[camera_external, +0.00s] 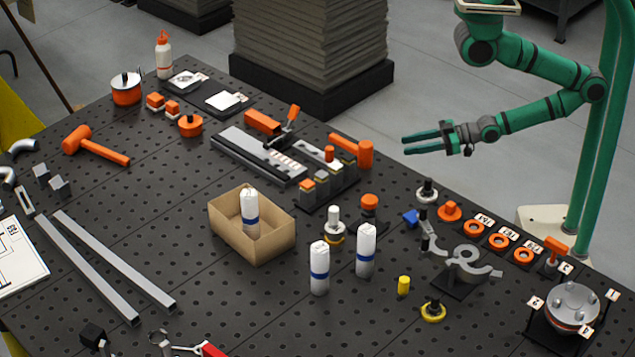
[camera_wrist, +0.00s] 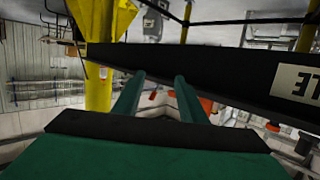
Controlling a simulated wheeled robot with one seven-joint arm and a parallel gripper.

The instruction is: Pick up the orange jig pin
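My gripper (camera_external: 407,145) is green and held in the air over the far right edge of the table. Its two fingers are apart with nothing between them; they also show in the wrist view (camera_wrist: 159,80). I cannot tell for sure which orange part is the jig pin. A small orange flanged piece with a knob (camera_external: 450,210) stands on the table, below and right of my gripper. Another short orange piece on a dark base (camera_external: 370,203) stands further left. An orange T-handled piece (camera_external: 556,249) stands at the right. No pin is clear in the wrist view.
The dark perforated table (camera_external: 200,230) is crowded. A white-and-blue bottle stands in a cardboard box (camera_external: 270,243); two more bottles (camera_external: 319,268) (camera_external: 365,250) stand nearby. A yellow pin (camera_external: 403,285) stands in front.

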